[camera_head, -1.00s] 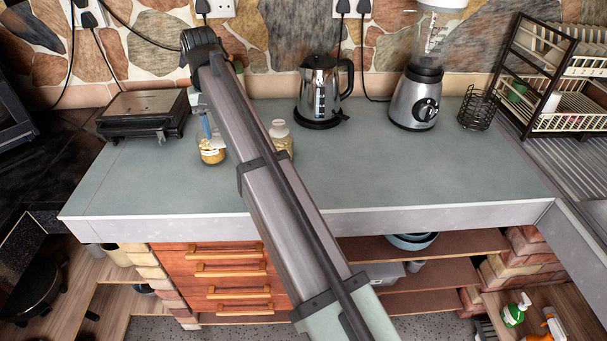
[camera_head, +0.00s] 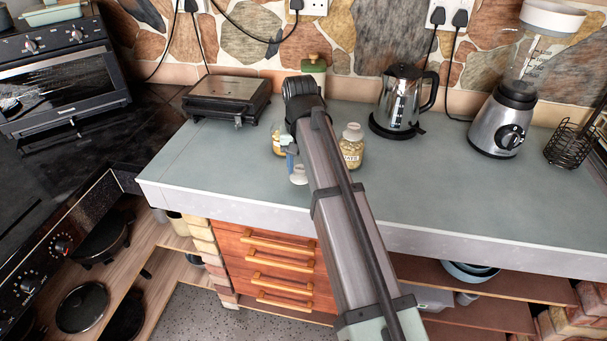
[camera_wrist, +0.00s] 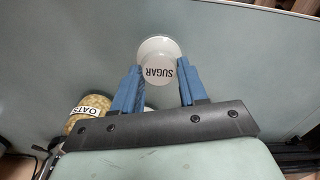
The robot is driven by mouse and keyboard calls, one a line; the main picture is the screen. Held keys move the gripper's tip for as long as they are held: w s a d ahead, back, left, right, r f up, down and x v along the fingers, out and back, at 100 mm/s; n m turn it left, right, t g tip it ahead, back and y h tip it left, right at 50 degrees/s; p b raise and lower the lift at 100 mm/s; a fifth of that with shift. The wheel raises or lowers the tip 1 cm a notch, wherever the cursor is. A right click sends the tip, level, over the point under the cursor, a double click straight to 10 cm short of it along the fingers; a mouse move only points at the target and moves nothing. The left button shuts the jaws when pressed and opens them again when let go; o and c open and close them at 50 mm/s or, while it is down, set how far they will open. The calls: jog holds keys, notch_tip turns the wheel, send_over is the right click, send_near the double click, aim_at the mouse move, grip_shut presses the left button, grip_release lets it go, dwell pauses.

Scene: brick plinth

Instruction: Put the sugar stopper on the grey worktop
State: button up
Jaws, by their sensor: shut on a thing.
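The sugar stopper (camera_wrist: 158,60) is white and round, with a wide rim and the word SUGAR. My gripper (camera_wrist: 160,72) is shut on it, with a blue finger at either side. In the head view the stopper (camera_head: 298,176) shows below my gripper (camera_head: 291,160), close over the front part of the grey worktop (camera_head: 200,170). I cannot tell whether it touches the worktop. My arm hides part of the area behind it.
An oats jar (camera_head: 351,152) with a white stopper stands right of my arm. Another jar (camera_head: 277,140) is partly hidden behind my gripper. A kettle (camera_head: 400,100), blender (camera_head: 500,120) and grill (camera_head: 229,98) stand farther back. The worktop's left front is clear.

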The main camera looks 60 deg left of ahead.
aim_at(300, 168)
jog(key=shift+f, duration=1.85)
jog(key=shift+f, duration=0.15)
jog(key=o, duration=1.1)
jog(key=shift+c, duration=0.2)
notch_tip(300, 168, up, 12)
jog(key=shift+r, duration=0.15)
